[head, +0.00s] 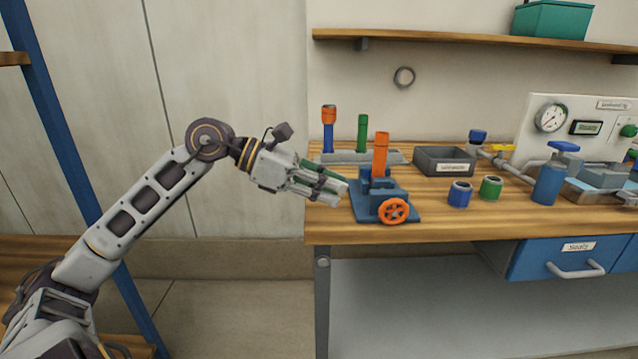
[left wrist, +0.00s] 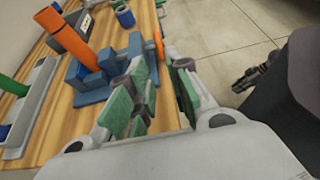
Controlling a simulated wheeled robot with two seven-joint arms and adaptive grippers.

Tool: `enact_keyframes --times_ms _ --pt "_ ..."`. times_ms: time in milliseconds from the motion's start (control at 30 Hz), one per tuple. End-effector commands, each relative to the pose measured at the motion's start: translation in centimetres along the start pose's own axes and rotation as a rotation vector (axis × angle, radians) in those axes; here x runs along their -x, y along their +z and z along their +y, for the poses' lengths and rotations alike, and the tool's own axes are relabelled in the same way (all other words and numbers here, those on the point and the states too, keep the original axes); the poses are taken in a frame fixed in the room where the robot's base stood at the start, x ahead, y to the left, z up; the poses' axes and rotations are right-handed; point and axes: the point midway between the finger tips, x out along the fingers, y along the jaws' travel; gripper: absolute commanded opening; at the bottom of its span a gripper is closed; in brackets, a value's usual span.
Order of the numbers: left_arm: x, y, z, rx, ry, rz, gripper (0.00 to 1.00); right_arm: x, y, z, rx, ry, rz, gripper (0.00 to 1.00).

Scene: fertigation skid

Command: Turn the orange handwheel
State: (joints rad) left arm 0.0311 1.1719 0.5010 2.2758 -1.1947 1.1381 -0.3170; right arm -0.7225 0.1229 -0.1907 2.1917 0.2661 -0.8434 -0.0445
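The orange handwheel (head: 394,211) is a small spoked wheel on the front of a blue vise-like fixture (head: 410,214), near the table's front edge. An orange cylinder (head: 380,155) stands upright in the fixture. My left gripper (head: 341,192) is just left of the fixture, apart from the wheel. In the left wrist view its green-padded fingers (left wrist: 165,88) are spread with nothing between them. The handwheel (left wrist: 158,42) shows beyond the fingertips, seen nearly edge-on and partly hidden.
On the wooden bench (head: 450,225), a grey rack (head: 350,158) holds upright tubes behind the fixture. The space before the wheel is clear.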

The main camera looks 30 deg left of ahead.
Motion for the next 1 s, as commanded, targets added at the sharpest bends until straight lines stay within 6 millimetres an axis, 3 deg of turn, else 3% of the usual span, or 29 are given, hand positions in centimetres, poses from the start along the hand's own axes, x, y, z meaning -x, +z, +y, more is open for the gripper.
enact_keyframes --times_ms 300,1000 --pt "1.8 0.0 0.0 0.000 0.000 0.000 0.20 0.0 0.0 0.0 0.000 0.000 0.000 0.20" --pt "1.9 0.0 0.0 0.000 0.000 0.000 0.20 0.0 0.0 0.0 0.000 0.000 0.000 0.20"
